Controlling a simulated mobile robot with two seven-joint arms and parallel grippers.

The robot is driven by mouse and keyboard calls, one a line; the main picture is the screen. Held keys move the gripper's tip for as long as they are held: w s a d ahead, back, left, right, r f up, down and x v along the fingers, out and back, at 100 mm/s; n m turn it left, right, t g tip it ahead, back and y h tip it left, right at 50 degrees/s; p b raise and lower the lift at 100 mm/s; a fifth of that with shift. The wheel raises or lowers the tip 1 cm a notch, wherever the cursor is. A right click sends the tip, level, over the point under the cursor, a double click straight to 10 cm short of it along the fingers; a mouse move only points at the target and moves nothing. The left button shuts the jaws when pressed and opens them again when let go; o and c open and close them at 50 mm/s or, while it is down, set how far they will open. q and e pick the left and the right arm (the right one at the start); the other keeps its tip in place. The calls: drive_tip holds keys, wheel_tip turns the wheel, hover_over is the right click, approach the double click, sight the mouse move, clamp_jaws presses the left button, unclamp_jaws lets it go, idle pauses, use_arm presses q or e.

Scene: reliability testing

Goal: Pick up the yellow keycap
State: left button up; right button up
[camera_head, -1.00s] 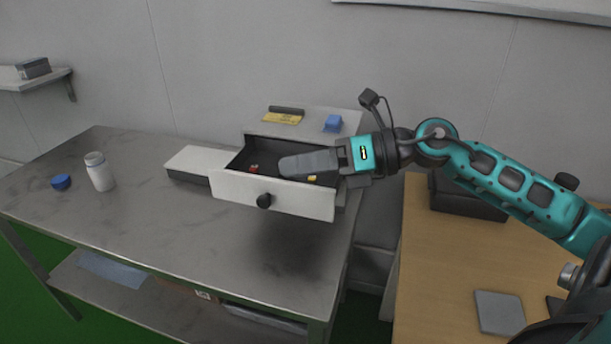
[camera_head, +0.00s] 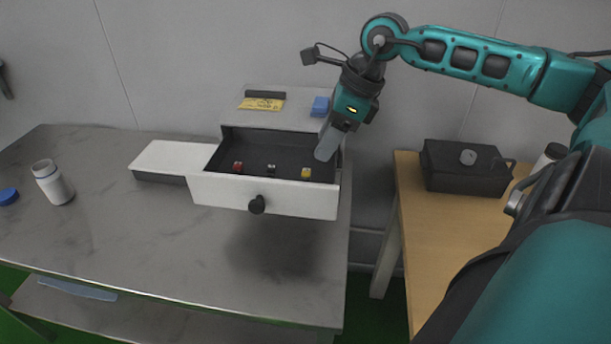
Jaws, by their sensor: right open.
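The yellow keycap (camera_head: 306,173) lies in the open drawer (camera_head: 262,196), near its front right corner. A dark and white keycap (camera_head: 271,169) and a red keycap (camera_head: 238,167) lie in a row to its left. My right gripper (camera_head: 325,147) points down over the right side of the drawer, just above and to the right of the yellow keycap. It is open with nothing in it. From this side its fingers overlap, so the gap between them is hidden. My left gripper is not in view.
The drawer unit's top (camera_head: 285,119) holds a yellow label, a dark bar and a blue block (camera_head: 320,106) close to my right gripper. A white bottle (camera_head: 52,182) and blue cap stand left on the metal table (camera_head: 150,240). A black box (camera_head: 466,166) is on the wooden table.

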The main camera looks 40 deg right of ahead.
sight(308, 171)
drive_tip(key=shift+x, duration=0.95)
drive_tip(key=shift+p+x, duration=0.4)
drive_tip(key=shift+x, duration=0.6)
drive_tip(key=shift+w+x, duration=0.1)
drive_tip(key=shift+x, duration=1.05)
drive_tip(key=shift+w+x, duration=0.15)
drive_tip(key=shift+x, duration=0.95)
drive_tip(key=shift+r, duration=0.1)
drive_tip(key=shift+c, duration=0.4)
clamp_jaws()
